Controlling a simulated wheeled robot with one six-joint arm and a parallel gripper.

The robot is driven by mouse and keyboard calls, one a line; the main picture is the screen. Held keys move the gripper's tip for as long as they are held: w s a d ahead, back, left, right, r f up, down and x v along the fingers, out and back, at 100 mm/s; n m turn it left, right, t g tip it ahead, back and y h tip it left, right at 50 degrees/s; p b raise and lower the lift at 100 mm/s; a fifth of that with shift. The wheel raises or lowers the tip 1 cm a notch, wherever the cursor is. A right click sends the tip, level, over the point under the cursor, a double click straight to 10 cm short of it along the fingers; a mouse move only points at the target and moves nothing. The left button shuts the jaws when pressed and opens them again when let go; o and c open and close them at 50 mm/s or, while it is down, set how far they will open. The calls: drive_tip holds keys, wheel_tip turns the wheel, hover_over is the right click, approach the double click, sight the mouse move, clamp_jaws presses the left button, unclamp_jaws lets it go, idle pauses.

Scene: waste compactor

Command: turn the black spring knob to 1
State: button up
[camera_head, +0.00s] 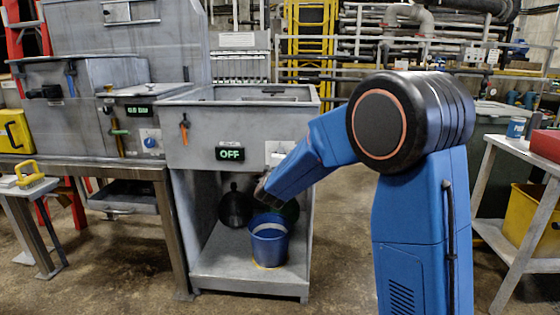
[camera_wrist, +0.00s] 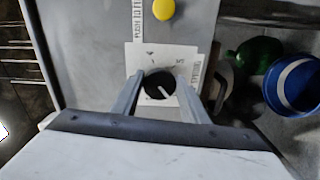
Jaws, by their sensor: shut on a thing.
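The black spring knob (camera_wrist: 154,83) is in the middle of the wrist view, on a white label plate (camera_wrist: 138,56). Its white pointer line slants toward the lower right in that view. The small marks around it are too small to read surely. My gripper (camera_wrist: 158,88) has one finger on either side of the knob and is shut on it. In the head view my gripper (camera_head: 263,190) is at the front of the grey cabinet (camera_head: 190,150). The knob is hidden there behind my arm, with part of its white plate (camera_head: 277,147) showing.
A display on the cabinet (camera_head: 230,154) reads OFF. A yellow button (camera_wrist: 163,9) is beside the plate. A blue bucket (camera_head: 268,246) stands on the shelf below my gripper. A metal bench with a blue knob (camera_head: 150,143) is to the left.

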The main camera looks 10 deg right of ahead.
drive_tip(key=shift+f+n, duration=0.2)
drive_tip(key=shift+n, duration=0.4)
drive_tip(key=o, duration=1)
drive_tip(key=shift+r, duration=0.1)
drive_tip(key=v, duration=1.7)
drive_tip(key=shift+s, duration=0.25)
drive_tip(key=shift+r, duration=0.15)
